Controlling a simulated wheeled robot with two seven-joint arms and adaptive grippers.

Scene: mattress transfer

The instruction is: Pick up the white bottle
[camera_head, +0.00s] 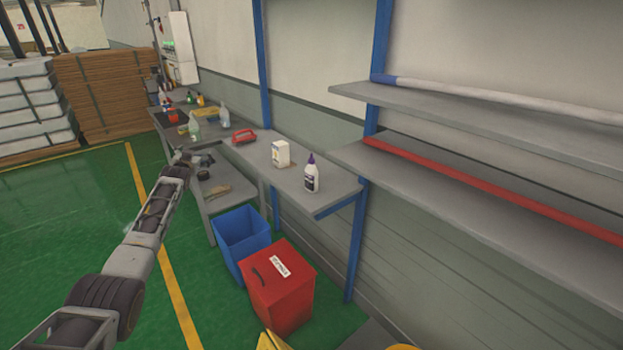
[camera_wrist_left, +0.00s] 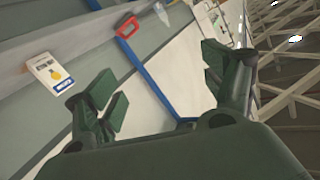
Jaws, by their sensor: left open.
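The white bottle (camera_head: 312,179) has a purple pointed cap and a dark label. It stands upright near the right end of the grey workbench (camera_head: 338,188) in the head view. My left gripper (camera_head: 208,154) is at the bench's left part in that view, apart from the bottle and to its left. In the left wrist view my left gripper (camera_wrist_left: 158,82) has its two dark green fingers spread wide, with nothing between them. The bottle does not show in the left wrist view. My right gripper is not in view.
A white carton (camera_head: 281,154) stands just left of the bottle and shows in the left wrist view (camera_wrist_left: 50,73). Blue (camera_head: 240,232) and red (camera_head: 280,288) bins stand below. Shelves (camera_head: 470,115) are at right.

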